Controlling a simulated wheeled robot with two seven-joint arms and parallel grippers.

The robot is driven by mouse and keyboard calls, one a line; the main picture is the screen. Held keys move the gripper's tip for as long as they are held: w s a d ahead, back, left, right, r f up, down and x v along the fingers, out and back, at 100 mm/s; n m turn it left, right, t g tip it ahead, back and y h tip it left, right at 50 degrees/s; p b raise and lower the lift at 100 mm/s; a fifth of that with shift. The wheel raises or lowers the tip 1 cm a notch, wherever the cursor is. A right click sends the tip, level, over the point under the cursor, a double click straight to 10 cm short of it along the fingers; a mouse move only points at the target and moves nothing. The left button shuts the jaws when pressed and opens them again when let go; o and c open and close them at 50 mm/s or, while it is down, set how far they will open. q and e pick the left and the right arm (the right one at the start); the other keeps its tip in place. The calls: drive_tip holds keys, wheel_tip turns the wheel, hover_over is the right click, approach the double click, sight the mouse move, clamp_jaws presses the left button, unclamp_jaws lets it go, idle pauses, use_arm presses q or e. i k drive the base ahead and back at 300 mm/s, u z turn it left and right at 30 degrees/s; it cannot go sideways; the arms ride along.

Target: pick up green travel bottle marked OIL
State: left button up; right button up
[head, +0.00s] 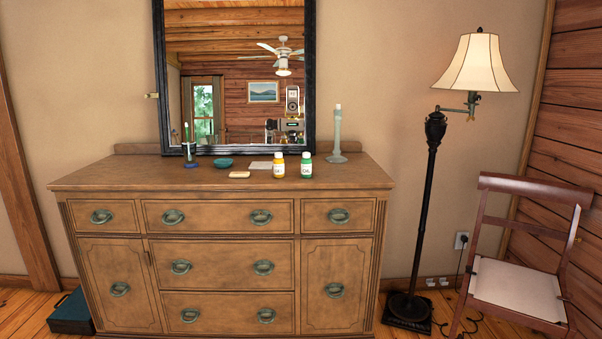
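A small green bottle (306,166) with a white cap and a white label stands upright on top of the wooden dresser (120,175), right of the middle. Its label lettering is small and seems to read OIL. A similar yellow bottle (278,166) with a white cap stands just to its left, with a narrow gap between them. Neither of my grippers shows in the head view.
A candlestick (337,145) stands right of the bottles. A mirror (308,80) rises behind. A floor lamp (431,200) and a chair (520,285) stand right of the dresser.

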sight(306, 163)
drive_tip(key=u, duration=0.7)
drive_tip(key=i, duration=0.8)
drive_tip(key=u, duration=0.45)
drive_tip(key=i, duration=1.05)
drive_tip(key=z, duration=0.5)
